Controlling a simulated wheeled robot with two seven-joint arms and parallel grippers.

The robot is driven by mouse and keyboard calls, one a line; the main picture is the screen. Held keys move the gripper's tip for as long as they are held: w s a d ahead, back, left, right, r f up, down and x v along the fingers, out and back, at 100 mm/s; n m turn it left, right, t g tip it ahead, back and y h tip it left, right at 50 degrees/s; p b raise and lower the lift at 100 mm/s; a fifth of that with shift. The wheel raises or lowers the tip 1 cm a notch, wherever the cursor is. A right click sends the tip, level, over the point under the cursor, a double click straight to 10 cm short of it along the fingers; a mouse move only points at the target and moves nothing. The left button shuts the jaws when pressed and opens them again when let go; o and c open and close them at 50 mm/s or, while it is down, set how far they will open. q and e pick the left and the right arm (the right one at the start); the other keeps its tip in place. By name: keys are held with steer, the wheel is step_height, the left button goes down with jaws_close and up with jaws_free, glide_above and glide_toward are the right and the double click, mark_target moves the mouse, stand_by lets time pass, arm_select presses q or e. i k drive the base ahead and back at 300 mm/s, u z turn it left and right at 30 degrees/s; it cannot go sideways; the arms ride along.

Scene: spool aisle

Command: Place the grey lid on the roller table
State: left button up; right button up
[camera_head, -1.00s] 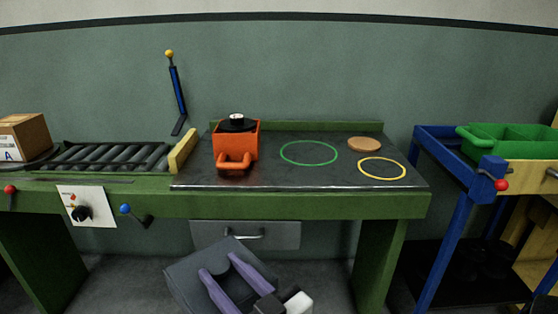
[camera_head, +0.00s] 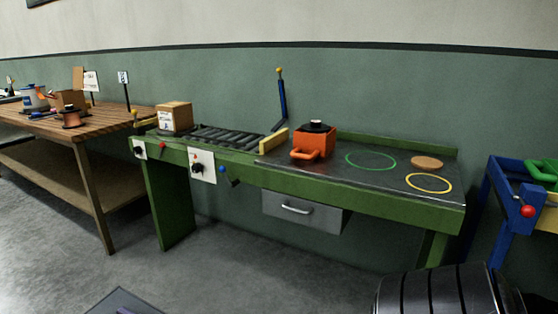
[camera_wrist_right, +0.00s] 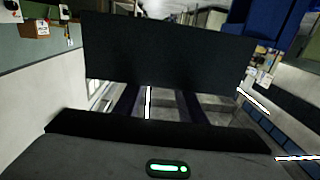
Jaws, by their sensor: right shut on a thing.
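The roller table is a green bench (camera_head: 380,192) in the head view, with a bed of dark rollers (camera_head: 228,137) left of its dark metal top. In the right wrist view my right gripper (camera_wrist_right: 160,92) is shut on a flat dark panel, the grey lid (camera_wrist_right: 165,50), which spans the view beyond the fingers. The lid's edge (camera_head: 120,302) also shows at the bottom left of the head view, low over the floor and apart from the bench. Most of it is cut off there. My left gripper is out of view.
A cardboard box (camera_head: 174,117) stands at the rollers' left end and a yellow stop bar (camera_head: 273,141) at their right. An orange pot (camera_head: 313,146) stands right of that bar. A wooden table (camera_head: 90,125) is at left, a blue rack (camera_head: 505,200) at right. The rollers look clear.

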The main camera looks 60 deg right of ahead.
mark_target(360, 164)
steer(key=z, duration=0.2)
steer(key=i, duration=1.25)
steer(key=z, duration=1.05)
steer(key=i, duration=1.25)
steer(key=z, duration=1.65)
steer(key=i, duration=0.4)
steer(key=z, duration=0.35)
